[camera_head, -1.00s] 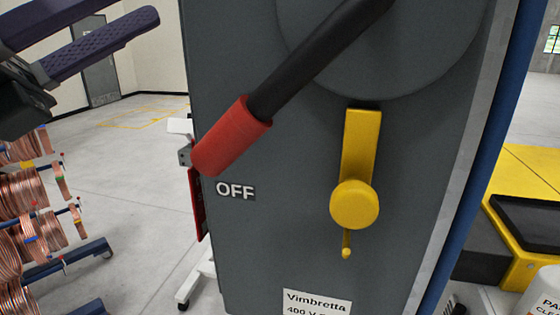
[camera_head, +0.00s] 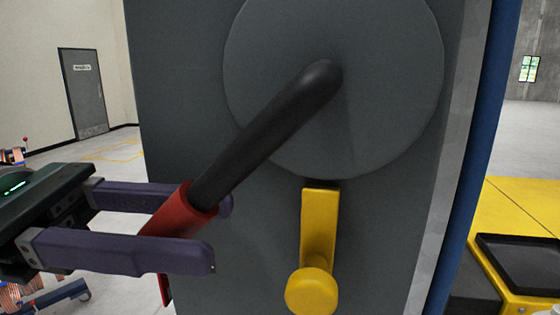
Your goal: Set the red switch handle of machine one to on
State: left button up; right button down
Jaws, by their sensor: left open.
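The switch handle is a black bar (camera_head: 262,135) with a red grip (camera_head: 187,212) at its lower left end. It runs down and to the left from a round grey disc (camera_head: 385,110) on the grey machine cabinet. My left gripper (camera_head: 222,236) comes in from the left. It is open, with one purple finger above and one below the red grip. The lower finger passes in front of the grip's end. I cannot tell whether either finger touches it. The OFF label is hidden or out of view. My right gripper is not in view.
A yellow latch with a round knob (camera_head: 312,291) sits on the cabinet below the disc. A yellow surface with a black tray (camera_head: 522,264) is at the right. Copper coils stand at the lower left. A grey door (camera_head: 83,92) is in the far wall.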

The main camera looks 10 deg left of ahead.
aim_at(202, 227)
pick_arm(q)
jog(key=shift+w+d+r+p, duration=0.1)
jog(key=shift+d+p, duration=0.2)
jog(key=shift+d, duration=0.3)
jog(key=shift+w+d+r+p, duration=0.1)
jog(key=shift+d+p, duration=0.2)
jog(key=shift+d, duration=0.25)
jog(key=shift+d+f, duration=0.25)
jog(key=shift+d, duration=0.15)
jog(key=shift+c, duration=0.3)
grip_shut()
